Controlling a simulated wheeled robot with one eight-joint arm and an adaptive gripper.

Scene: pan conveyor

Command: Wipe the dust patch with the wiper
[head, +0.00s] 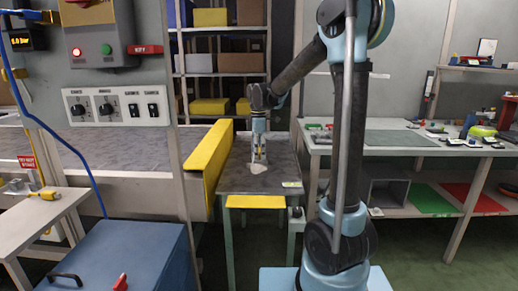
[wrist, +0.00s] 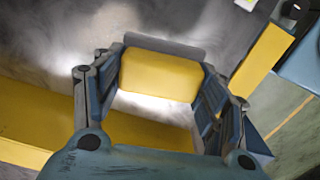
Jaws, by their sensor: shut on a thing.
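My gripper (head: 258,160) points down over a small dark-topped table (head: 232,180) in the head view. In the wrist view my gripper (wrist: 164,72) is shut on the wiper (wrist: 158,78), a yellow block with a grey strip along its far edge. The wiper is hard to make out in the head view. A pale dust patch (head: 256,169) lies on the tabletop right at the gripper's lower end. In the wrist view a blurry pale area lies on the grey surface beyond the wiper. I cannot tell whether the wiper touches the surface.
A yellow rail (head: 210,160) runs along the table's left side, beside the conveyor (head: 140,150). A workbench (head: 400,142) with several items stands on the right. A control panel (head: 112,40) and a blue chest (head: 125,255) are at the left. Shelves (head: 220,75) stand behind.

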